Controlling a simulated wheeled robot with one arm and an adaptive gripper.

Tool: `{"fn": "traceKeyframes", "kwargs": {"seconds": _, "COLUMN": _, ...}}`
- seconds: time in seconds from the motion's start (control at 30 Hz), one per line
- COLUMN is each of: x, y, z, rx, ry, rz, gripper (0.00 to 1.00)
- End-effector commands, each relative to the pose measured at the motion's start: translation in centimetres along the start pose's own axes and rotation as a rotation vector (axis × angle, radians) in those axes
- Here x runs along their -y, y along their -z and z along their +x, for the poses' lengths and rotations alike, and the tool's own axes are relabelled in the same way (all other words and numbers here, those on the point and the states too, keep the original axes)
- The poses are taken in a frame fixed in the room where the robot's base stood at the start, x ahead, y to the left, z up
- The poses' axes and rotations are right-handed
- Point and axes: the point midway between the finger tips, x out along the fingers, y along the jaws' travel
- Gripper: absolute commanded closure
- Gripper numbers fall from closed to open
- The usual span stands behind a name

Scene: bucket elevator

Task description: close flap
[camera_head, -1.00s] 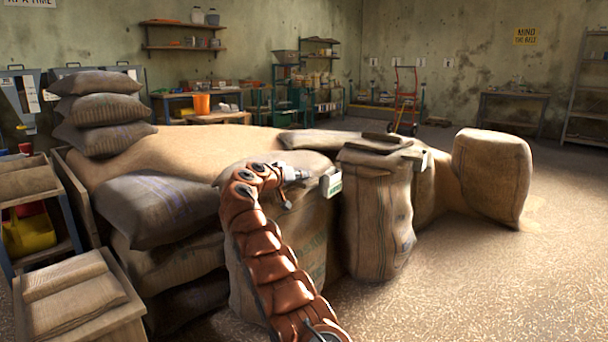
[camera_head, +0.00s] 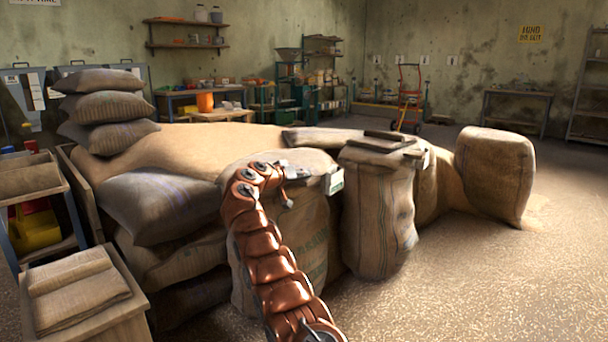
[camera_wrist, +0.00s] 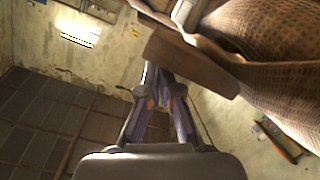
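No part can be named for certain as the flap. An upright burlap sack (camera_head: 378,225) stands in the middle of the head view, with dark flat pieces (camera_head: 388,137) on its top. My gripper (camera_head: 287,188) is at the end of my copper-coloured arm, in front of a wider sack (camera_head: 312,235) to the left of it. A small white-and-green tag (camera_head: 335,181) is just right of my gripper. In the wrist view my gripper's fingers (camera_wrist: 157,80) lie close together, below a brown wooden-looking bar (camera_wrist: 190,62) beside woven sacking (camera_wrist: 275,85). Whether they touch the bar is unclear.
A grain heap (camera_head: 200,140) lies behind the sacks, with stacked sacks (camera_head: 105,108) at left. A red hand truck (camera_head: 409,95) is at the back.

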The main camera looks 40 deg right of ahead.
Motion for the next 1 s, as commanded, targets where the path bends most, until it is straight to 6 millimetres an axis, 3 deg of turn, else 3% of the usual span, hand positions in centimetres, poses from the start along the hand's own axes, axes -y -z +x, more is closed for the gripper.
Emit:
{"fn": "traceKeyframes", "kwargs": {"seconds": 0.03, "x": 0.8, "y": -1.4, "z": 0.4, "rx": 0.033, "ry": 0.005, "rz": -0.016, "gripper": 1.0}}
{"fn": "traceKeyframes", "kwargs": {"seconds": 0.07, "x": 0.6, "y": -1.2, "z": 0.3, "rx": 0.032, "ry": 0.004, "rz": -0.016, "gripper": 1.0}}
{"fn": "traceKeyframes", "kwargs": {"seconds": 0.43, "x": -2.1, "y": 3.4, "z": -0.8, "rx": 0.006, "ry": -0.001, "rz": 0.0, "gripper": 1.0}}
{"fn": "traceKeyframes", "kwargs": {"seconds": 1.0, "x": -2.5, "y": 3.4, "z": -5.2, "rx": -0.006, "ry": 0.001, "rz": 0.005, "gripper": 1.0}}
